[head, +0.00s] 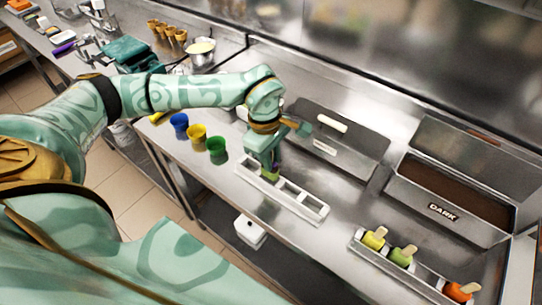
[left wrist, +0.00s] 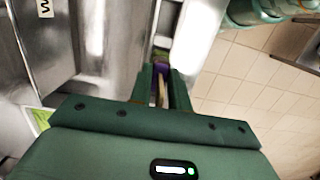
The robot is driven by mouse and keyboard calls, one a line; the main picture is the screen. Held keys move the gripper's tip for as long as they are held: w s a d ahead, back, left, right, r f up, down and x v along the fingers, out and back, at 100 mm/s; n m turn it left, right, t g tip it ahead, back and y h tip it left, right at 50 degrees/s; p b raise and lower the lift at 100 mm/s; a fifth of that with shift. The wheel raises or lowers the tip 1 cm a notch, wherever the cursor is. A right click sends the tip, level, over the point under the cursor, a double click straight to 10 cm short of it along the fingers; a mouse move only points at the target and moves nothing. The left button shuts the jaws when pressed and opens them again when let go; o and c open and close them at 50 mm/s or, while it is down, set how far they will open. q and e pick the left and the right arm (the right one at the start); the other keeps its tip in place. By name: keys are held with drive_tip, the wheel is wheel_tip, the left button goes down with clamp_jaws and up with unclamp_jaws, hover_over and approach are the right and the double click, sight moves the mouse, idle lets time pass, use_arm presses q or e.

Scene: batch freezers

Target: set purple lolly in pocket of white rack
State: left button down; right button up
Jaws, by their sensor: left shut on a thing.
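My left gripper (head: 268,163) points down over the left part of the white rack (head: 315,214), a long tray with a row of pockets. In the left wrist view, its fingers (left wrist: 161,88) are shut on the pale stick of the purple lolly, whose purple body (left wrist: 161,67) shows beyond the fingertips. The lolly is hidden in the head view, so I cannot tell whether it touches the rack. A bright green patch (head: 270,175) shows just at the fingertips in the head view. My right gripper is not in view.
A steel holder (head: 407,279) carries yellow, green and orange lollies at the lower right. Behind it stands an open bin labelled DARK (head: 442,213). Blue (head: 180,122), yellow (head: 196,133) and green (head: 217,146) cups stand left of the rack. A lidded steel bin (head: 353,150) is behind it.

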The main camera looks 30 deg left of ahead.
use_arm(q)
drive_tip(key=shift+f+b, duration=0.75)
drive_tip(key=shift+f, duration=0.55)
drive_tip(key=shift+f, duration=0.7)
idle(1.1)
drive_tip(key=c, duration=1.2)
unclamp_jaws()
drive_tip(key=shift+c, duration=0.2)
drive_tip(key=shift+r, duration=0.1)
wheel_tip(320, 180, up, 16)
drive_tip(key=a+p, duration=0.1)
drive_tip(key=a, duration=0.1)
